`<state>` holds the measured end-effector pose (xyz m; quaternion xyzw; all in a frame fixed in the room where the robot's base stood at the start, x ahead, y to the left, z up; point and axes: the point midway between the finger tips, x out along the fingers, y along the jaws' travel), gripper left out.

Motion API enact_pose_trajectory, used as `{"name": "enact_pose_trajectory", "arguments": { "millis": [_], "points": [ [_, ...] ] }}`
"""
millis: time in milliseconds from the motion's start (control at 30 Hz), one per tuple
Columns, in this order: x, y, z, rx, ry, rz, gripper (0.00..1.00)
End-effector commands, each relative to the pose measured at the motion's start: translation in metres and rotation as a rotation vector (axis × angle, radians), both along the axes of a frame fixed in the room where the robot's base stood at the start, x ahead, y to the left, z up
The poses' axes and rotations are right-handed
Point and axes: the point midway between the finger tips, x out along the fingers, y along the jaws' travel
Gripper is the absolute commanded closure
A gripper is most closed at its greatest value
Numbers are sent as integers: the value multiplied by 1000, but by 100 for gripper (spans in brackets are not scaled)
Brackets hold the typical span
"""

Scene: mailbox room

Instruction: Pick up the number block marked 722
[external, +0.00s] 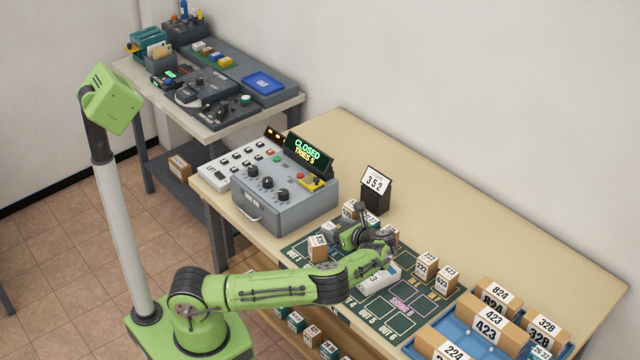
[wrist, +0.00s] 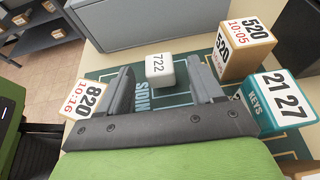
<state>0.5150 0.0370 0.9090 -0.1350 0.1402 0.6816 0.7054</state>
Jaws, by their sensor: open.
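The number block marked 722 (wrist: 158,70) is a small white block on the green mat. In the wrist view it sits upright between the lines of my two fingers, near the fingertips, with a gap on either side. My gripper (wrist: 160,82) is open and empty, pointing down over the mat. In the external view my gripper (external: 346,236) is low over the left part of the mat. There I cannot make out the 722 block, which seems hidden by the gripper.
Cartons marked 820 (wrist: 85,99) and 520 (wrist: 244,50) and a KEYS box (wrist: 273,102) stand close around my gripper. A grey control box (external: 285,185) with a CLOSED display is behind. Blue trays (external: 470,335) with cartons lie right. The back right tabletop is clear.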

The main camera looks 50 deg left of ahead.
Motion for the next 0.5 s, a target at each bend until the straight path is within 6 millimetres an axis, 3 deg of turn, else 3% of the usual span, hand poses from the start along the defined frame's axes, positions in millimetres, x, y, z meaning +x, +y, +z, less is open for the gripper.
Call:
{"name": "enact_pose_trajectory", "arguments": {
  "millis": [133,400,500],
  "points": [
    [-1,27,-13,0,0,4,34],
    [0,33,-14,-1,-1,0,34],
    [0,33,-14,-1,-1,0,48]
  ]
}}
